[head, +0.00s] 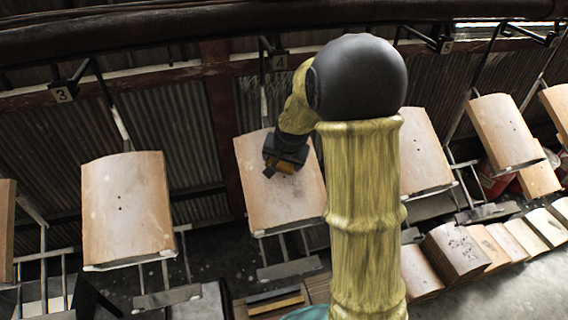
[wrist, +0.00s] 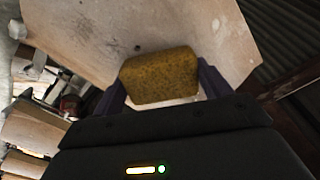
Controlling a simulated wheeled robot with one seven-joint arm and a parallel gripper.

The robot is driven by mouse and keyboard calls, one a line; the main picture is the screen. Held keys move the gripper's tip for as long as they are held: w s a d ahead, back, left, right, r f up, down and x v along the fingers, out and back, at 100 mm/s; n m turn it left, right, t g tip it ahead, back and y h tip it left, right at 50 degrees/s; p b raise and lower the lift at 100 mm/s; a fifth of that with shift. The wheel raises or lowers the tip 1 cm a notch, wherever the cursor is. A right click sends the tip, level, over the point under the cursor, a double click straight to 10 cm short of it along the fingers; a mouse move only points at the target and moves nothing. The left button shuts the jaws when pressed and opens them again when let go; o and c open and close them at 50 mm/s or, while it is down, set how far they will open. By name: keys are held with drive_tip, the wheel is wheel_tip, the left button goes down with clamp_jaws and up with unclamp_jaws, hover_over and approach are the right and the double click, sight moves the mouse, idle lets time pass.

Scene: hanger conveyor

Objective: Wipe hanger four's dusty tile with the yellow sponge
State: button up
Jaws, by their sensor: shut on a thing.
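Hanger four, under the number plate "4" (head: 280,62), carries a curved tile (head: 262,205) with pale dusty patches over its terracotta face. My gripper (head: 283,166) is at the upper middle of this tile, and my arm covers part of its right side. In the wrist view my gripper (wrist: 160,88) is shut on the yellow sponge (wrist: 160,76), which sits between the two dark fingers. The tile (wrist: 120,25) fills the view behind the sponge. The sponge is close to the tile face; I cannot tell whether it touches.
Hanger three's tile (head: 127,210) hangs to the left. Another tile (head: 424,150) hangs just right of my arm, and hanger five's tile (head: 505,132) is further right. Several tiles (head: 455,250) stand in a row at the lower right. The overhead rail (head: 150,25) runs across the top.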

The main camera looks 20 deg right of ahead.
drive_tip(key=shift+w+r, duration=0.3)
drive_tip(key=shift+w, duration=0.35)
drive_tip(key=shift+w+r+p, duration=0.1)
drive_tip(key=shift+p, duration=0.25)
drive_tip(key=shift+w+r+p, duration=0.4)
drive_tip(key=shift+w+p, duration=0.1)
drive_tip(key=shift+w, duration=0.3)
drive_tip(key=shift+w+r+p, duration=0.35)
drive_tip(key=shift+w+p, duration=0.15)
drive_tip(key=shift+w, duration=0.25)
drive_tip(key=shift+w+r+p, duration=0.45)
drive_tip(key=shift+w+p, duration=0.15)
drive_tip(key=shift+w, duration=0.25)
drive_tip(key=shift+w+r+p, duration=0.4)
drive_tip(key=shift+w+p, duration=0.15)
drive_tip(key=shift+w, duration=0.3)
drive_tip(key=shift+d, duration=0.9)
